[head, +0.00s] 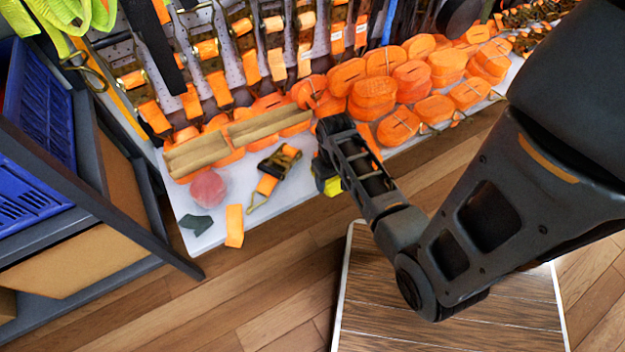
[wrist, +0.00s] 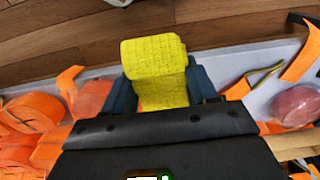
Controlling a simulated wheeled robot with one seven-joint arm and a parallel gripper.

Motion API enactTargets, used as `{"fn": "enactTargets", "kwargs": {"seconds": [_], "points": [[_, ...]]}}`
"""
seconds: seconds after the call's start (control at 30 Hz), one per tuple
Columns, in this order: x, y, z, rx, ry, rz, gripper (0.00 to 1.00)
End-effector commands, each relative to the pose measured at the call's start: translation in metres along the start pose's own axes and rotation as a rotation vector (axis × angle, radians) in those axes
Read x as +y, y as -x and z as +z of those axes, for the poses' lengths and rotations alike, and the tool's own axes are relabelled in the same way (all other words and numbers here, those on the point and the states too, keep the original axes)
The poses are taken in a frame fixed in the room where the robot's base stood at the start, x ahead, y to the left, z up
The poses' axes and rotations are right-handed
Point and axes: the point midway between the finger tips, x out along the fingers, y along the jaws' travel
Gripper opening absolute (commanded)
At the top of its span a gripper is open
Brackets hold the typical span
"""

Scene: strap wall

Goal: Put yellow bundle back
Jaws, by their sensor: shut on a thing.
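The yellow bundle (wrist: 155,75) is a rough, woven yellow block that sits between the two dark fingers of my gripper (wrist: 160,92) in the wrist view. My gripper is shut on it. In the head view only a small yellow part of the bundle (head: 332,186) shows beside my gripper (head: 325,170), at the front edge of the white shelf (head: 215,238). My arm hides most of the gripper there. I cannot tell whether the bundle touches the shelf.
Several orange strap bundles (head: 373,95) crowd the shelf's back and right. A ratchet buckle (head: 278,160), tan wooden strips (head: 268,127), a pink round thing (head: 208,188) and a dark green piece (head: 196,223) lie at left. Blue crates (head: 38,100) stand far left. A wooden-topped surface (head: 440,325) is in front.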

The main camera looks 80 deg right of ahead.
Motion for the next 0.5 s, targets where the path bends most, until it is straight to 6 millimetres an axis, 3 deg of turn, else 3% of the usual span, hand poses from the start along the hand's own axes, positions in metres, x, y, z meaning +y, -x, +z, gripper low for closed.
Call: {"fn": "enactTargets", "kwargs": {"seconds": [0.2,0.5], "points": [[-0.005,-0.031,-0.047,0.002,0.000,0.000,0.21],[-0.009,-0.046,-0.074,-0.001,-0.001,0.000,0.21]]}}
